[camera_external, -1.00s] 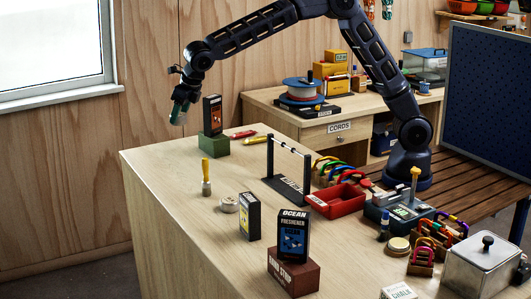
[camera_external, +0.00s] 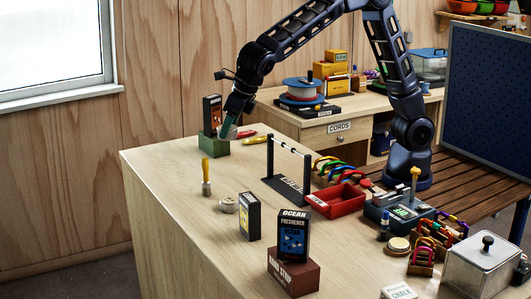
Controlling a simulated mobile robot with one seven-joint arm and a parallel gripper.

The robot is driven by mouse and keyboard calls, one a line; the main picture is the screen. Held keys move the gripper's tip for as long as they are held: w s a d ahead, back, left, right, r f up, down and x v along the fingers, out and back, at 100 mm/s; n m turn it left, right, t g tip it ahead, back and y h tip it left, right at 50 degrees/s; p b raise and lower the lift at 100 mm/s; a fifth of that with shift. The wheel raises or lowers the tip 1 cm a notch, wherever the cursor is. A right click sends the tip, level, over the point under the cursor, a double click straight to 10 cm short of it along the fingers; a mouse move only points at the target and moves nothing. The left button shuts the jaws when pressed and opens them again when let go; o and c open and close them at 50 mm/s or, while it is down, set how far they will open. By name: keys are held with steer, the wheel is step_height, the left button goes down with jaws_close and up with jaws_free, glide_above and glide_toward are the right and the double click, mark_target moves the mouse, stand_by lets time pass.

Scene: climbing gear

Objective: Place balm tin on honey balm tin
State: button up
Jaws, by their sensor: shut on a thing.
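My gripper (camera_external: 228,130) is over the far left end of the bench, just right of the green block (camera_external: 215,146). It is shut on a small pale thing (camera_external: 233,133), seemingly the balm tin, mostly hidden by the fingers. A low round tin with a tan top (camera_external: 398,245) lies on the bench at the front right and looks like the honey balm tin. Its label is too small to read. My gripper is far from it, across the bench.
A black-and-orange box (camera_external: 212,112) stands on the green block. A dark bar stand (camera_external: 288,168) rises mid-bench. A red tray (camera_external: 336,200), scale (camera_external: 400,213), carabiner rack (camera_external: 422,258) and metal box (camera_external: 482,265) crowd the right.

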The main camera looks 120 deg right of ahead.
step_height(320, 180, down, 19)
steer(key=shift+f, duration=0.15)
stand_by(0.5)
steer(key=shift+f, duration=0.15)
steer(key=o, duration=1)
